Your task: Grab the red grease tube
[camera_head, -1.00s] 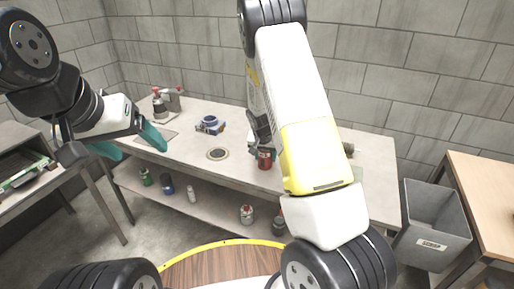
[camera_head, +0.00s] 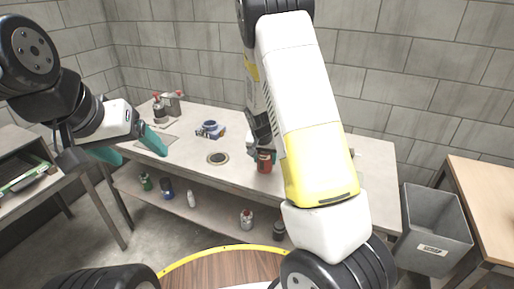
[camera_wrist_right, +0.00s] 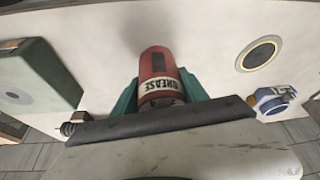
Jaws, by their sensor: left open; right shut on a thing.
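The red grease tube (camera_wrist_right: 158,68) is a red cylinder with a pale label reading GREASE. In the right wrist view it sits between the teal fingers of my right gripper (camera_wrist_right: 160,92), which is shut on it. In the head view the tube (camera_head: 264,163) shows at the front edge of the workbench, partly hidden by my right arm. I cannot tell whether it touches the bench top. My left gripper (camera_head: 137,149) is open and empty, over the left part of the bench.
A grey bin (camera_head: 437,225) stands at the right.

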